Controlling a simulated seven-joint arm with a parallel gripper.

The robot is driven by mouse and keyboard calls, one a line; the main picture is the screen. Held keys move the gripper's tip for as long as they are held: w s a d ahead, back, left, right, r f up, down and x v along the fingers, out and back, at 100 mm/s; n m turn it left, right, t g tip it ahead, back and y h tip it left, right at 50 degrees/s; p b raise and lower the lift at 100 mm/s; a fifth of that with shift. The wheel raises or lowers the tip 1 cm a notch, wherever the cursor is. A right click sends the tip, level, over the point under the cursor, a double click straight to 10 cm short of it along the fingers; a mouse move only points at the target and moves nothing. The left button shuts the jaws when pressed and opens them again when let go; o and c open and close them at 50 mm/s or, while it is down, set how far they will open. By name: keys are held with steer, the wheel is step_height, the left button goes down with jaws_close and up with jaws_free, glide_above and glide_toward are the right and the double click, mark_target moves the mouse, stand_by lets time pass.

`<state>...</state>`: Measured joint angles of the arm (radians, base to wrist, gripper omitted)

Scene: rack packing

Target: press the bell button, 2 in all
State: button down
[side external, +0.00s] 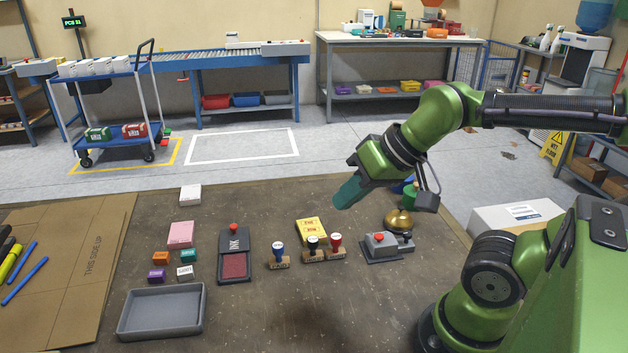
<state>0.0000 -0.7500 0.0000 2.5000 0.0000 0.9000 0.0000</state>
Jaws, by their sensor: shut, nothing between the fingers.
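The bell (398,222) is a brass dome on the table at the right, just behind a grey device with a red knob. Any button on top of it is too small to make out. My gripper (338,204) is shut and empty. Its teal fingers point down and to the left, in the air above the table. In the picture they are left of the bell and a little higher, apart from it.
A grey device with a red knob (386,244) stands in front of the bell. Stamps (312,247), an ink pad (234,266), small boxes (181,234) and an empty grey tray (162,310) lie to the left. A green object (411,194) stands behind the bell. The front middle of the table is clear.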

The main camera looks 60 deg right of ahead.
steer(key=shift+d, duration=0.15)
steer(key=m+h, duration=0.3)
steer(key=m, duration=0.4)
glide_above(401, 210)
steer(key=d, duration=0.1)
step_height(401, 210, down, 8)
steer(key=shift+s, duration=0.15)
steer(key=shift+f, duration=4.4)
